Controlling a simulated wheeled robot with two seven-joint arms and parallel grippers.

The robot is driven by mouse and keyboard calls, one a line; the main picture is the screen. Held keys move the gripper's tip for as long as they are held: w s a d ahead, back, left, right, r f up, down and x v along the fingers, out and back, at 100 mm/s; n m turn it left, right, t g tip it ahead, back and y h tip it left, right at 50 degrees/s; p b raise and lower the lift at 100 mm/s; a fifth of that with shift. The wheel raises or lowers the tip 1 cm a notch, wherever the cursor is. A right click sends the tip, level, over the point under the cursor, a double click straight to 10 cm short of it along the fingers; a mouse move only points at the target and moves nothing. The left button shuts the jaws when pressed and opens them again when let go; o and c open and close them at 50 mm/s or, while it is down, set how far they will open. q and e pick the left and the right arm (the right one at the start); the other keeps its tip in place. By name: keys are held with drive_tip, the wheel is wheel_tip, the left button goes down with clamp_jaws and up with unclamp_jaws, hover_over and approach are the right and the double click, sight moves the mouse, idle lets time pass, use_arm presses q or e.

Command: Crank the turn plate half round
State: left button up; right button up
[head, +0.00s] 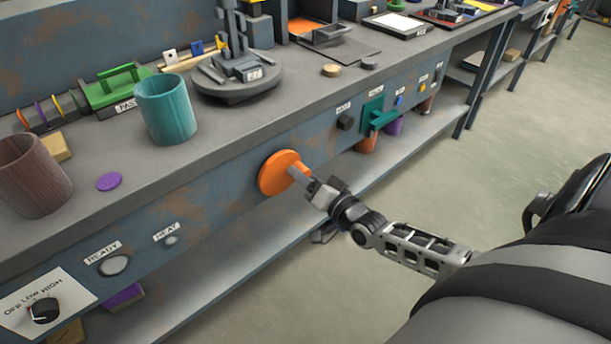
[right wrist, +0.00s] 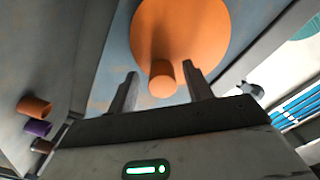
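The turn plate (head: 236,88) is a dark grey round plate on the bench top, with a grey fixture and a small label on it. An orange crank disc (head: 277,174) is on the bench's front panel below it. In the right wrist view the disc (right wrist: 180,30) carries an off-centre round orange knob (right wrist: 163,80) that points at the camera. My right gripper (head: 301,175) is at the disc. Its two fingers stand apart on either side of the knob, with visible gaps, so it is open. The knob is mostly hidden in the head view. My left gripper is not in view.
A teal cup (head: 166,110), a brown cup (head: 33,175) and a purple disc (head: 109,181) stand on the bench. A lower shelf (head: 225,268) runs beneath; the floor is clear.

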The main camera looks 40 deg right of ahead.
drive_tip(key=shift+r, duration=0.1)
use_arm(q)
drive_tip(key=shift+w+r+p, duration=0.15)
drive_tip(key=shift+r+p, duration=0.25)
drive_tip(key=shift+p, duration=0.65)
use_arm(e)
drive_tip(key=s+d, duration=0.1)
drive_tip(key=s, duration=1.5)
drive_tip(key=shift+d, duration=0.15)
drive_tip(key=shift+w, duration=0.1)
